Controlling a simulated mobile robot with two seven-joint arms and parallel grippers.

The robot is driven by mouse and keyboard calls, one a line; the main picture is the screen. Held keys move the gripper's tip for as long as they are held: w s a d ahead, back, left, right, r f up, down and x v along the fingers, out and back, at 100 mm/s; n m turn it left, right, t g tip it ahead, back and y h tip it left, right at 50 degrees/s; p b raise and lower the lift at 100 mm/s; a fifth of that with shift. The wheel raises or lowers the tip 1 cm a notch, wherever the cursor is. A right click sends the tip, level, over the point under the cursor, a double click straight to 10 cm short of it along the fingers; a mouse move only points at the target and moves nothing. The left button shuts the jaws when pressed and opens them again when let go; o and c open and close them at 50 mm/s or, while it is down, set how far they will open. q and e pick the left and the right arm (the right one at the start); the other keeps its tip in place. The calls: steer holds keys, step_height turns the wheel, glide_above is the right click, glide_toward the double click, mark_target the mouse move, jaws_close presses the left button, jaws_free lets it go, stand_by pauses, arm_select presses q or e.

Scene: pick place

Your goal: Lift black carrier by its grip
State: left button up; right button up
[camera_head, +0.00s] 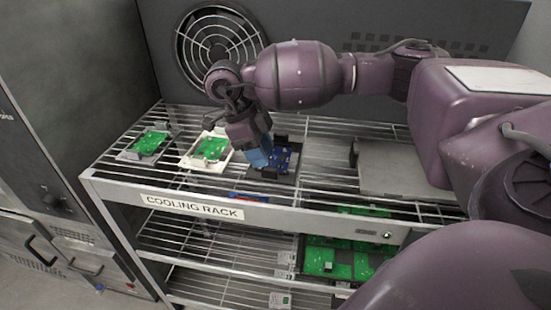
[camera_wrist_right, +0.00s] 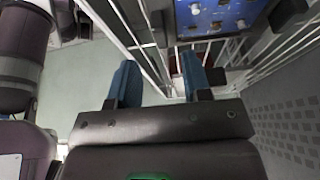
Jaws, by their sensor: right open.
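The black carrier (camera_head: 290,170) sits on the top shelf of the cooling rack and holds a blue circuit board (camera_head: 283,157). My right gripper (camera_head: 257,155) is just left of the carrier and above the shelf, partly covering its left side. In the right wrist view, its two blue fingers (camera_wrist_right: 159,78) are apart with nothing between them. The carrier's dark edge (camera_wrist_right: 287,12) and the blue board (camera_wrist_right: 215,16) show at the top of that view, beyond the fingertips. I cannot tell whether the gripper touches the carrier. My left gripper is not in view.
A white carrier (camera_head: 192,162) with a green board stands left of the gripper, and a grey carrier (camera_head: 128,154) with a green board farther left. A flat grey box (camera_head: 385,170) stands right. The rack's labelled front rail (camera_head: 260,211) runs along the near edge.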

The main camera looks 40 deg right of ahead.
mark_target(270, 169)
steer(key=x, duration=0.5)
steer(key=shift+w+f, duration=0.1)
steer(key=shift+w, duration=0.05)
steer(key=c, duration=0.8)
